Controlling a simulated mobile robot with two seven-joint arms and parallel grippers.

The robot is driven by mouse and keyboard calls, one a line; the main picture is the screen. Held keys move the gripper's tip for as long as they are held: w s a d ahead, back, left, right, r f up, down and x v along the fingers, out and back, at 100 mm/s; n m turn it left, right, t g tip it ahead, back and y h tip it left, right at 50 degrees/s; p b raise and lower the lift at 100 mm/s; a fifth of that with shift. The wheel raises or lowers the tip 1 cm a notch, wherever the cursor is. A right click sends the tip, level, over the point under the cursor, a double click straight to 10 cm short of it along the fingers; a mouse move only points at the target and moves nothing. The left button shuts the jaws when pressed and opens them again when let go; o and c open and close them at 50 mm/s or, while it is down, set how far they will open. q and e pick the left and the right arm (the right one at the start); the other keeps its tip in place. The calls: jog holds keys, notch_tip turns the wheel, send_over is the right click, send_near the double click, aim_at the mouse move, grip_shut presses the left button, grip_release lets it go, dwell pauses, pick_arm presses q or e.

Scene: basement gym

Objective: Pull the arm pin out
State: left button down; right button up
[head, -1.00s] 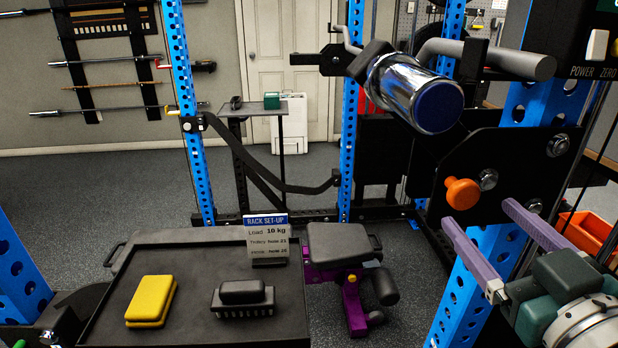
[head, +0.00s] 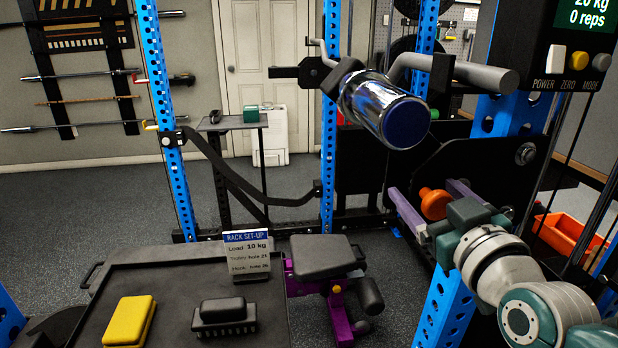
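The orange arm pin knob (head: 434,203) sticks out of the black plate (head: 480,165) on the right-hand blue rack post. My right gripper (head: 423,189) reaches in from the lower right. Its two purple fingers are spread, one on each side of the knob, with a gap showing on the left. I cannot tell whether either finger touches the knob. The pin's shaft is hidden. A chrome sleeve with a dark blue end cap (head: 406,122) juts out above the gripper. My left gripper is not in view.
A console (head: 570,50) reads 20 kg, 0 reps at the upper right. A black tray table (head: 150,278) holds a yellow block (head: 129,320), a black brush (head: 223,315) and a rack set-up sign (head: 247,256). A purple-framed seat (head: 325,257) stands beside it. An orange bin (head: 567,232) sits behind my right arm.

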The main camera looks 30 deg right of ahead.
grip_shut()
dwell(0.4)
dwell(0.4)
